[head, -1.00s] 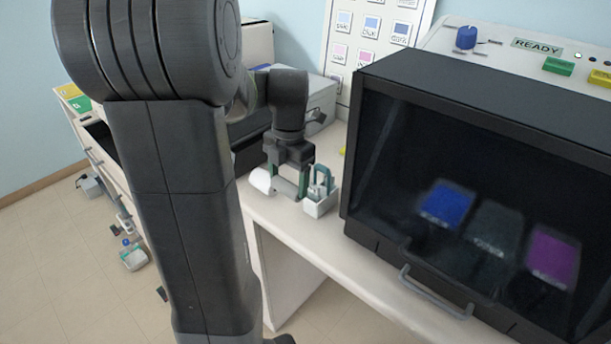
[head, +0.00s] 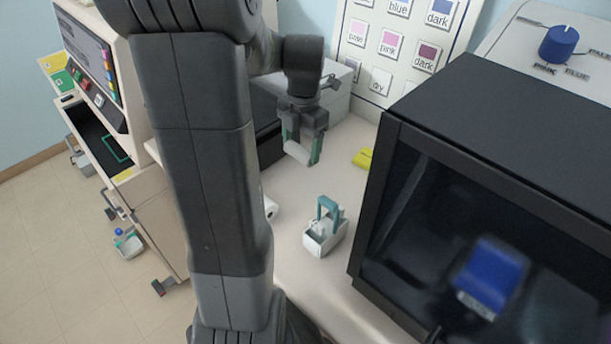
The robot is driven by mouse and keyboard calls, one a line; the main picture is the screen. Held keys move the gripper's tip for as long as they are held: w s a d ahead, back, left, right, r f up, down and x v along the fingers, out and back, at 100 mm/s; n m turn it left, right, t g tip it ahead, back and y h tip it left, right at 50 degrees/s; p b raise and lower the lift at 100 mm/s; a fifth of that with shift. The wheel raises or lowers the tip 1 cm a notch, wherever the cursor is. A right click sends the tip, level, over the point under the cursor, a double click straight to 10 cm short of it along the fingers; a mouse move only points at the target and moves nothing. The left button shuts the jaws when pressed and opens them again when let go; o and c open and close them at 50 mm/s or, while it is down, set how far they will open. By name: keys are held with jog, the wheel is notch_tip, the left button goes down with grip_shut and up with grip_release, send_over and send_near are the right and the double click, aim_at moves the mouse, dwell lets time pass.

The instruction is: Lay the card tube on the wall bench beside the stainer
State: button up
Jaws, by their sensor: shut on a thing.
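My gripper (head: 302,150) is shut on a short white tube (head: 299,153), which lies across between its greenish fingers. It holds the tube above the white wall bench (head: 345,188). The tube's ends are partly hidden by the fingers. A second white roll with a dark hole in its end (head: 271,208) lies on the bench near its front edge, partly hidden by my arm. I cannot tell for sure which of the two is the card tube. The black-fronted stainer (head: 420,220) with a dark window and a blue knob (head: 560,43) stands at the right.
A small white caddy with a teal handle (head: 325,235) stands on the bench close to the stainer. A yellow item (head: 363,158) lies behind it. A grey box (head: 335,92) and a colour chart (head: 395,40) are at the back. Bare bench lies between caddy and gripper.

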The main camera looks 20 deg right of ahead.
aim_at(302, 147)
notch_tip(302, 147, down, 8)
jog(key=shift+s+r, duration=0.1)
jog(key=shift+r, duration=0.15)
jog(key=shift+f, duration=0.15)
jog(key=o, duration=1)
jog(key=r, duration=1.2)
jog(key=shift+w+d+r, duration=0.2)
jog(key=shift+d, duration=0.15)
